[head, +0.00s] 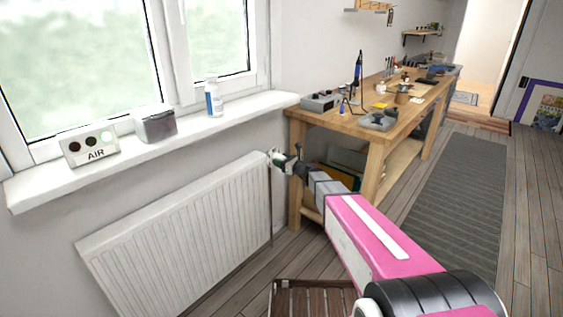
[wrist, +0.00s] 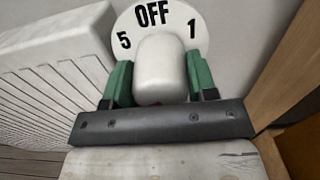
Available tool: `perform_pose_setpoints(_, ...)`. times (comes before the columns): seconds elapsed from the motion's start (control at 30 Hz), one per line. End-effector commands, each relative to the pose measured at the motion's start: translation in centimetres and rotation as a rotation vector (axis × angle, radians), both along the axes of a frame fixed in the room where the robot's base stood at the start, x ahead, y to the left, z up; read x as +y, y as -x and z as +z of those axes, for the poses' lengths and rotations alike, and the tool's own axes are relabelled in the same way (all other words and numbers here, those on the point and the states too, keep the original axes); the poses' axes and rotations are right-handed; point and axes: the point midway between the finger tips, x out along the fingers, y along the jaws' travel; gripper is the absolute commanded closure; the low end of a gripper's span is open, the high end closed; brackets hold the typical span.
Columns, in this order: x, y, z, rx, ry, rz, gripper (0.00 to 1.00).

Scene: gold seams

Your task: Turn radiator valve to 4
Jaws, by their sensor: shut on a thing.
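The radiator valve's white rounded knob (wrist: 160,68) stands in the middle of the wrist view, between the green fingers of my gripper (wrist: 158,85), which is shut on it. Behind it is a white round dial (wrist: 190,22) with OFF at the top, 5 at the left and 1 at the right. The other numbers and any pointer are hidden by the knob and my gripper. In the head view my gripper (head: 274,160) reaches the valve at the upper right corner of the white radiator (head: 180,235); the valve is too small there to read.
A wooden workbench (head: 297,122) with tools stands just right of the valve, its leg close to my gripper. The white window sill (head: 190,128) above the radiator holds an AIR box (head: 90,148), a grey box (head: 155,124) and a bottle (head: 213,98). A slatted wooden thing (head: 310,298) is on the floor.

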Motion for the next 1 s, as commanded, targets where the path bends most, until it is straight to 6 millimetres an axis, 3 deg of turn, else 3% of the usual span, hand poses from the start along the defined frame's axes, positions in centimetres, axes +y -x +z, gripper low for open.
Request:
perform_pose_setpoints(0.4, -0.1, 0.1, -0.1, 0.006, 0.000, 0.000, 0.71)
perform_pose_setpoints(0.43, -0.1, 0.1, -0.1, 0.006, 0.000, 0.000, 0.41)
perform_pose_setpoints(0.5, 0.0, 0.1, -0.1, 0.006, -0.001, 0.000, 0.23)
perform_pose_setpoints(0.83, -0.2, 0.2, 0.0, 0.005, -0.003, 0.000, 0.23)
perform_pose_setpoints(1.0, -1.8, 1.6, 0.0, 0.005, -0.003, -0.001, 0.23)
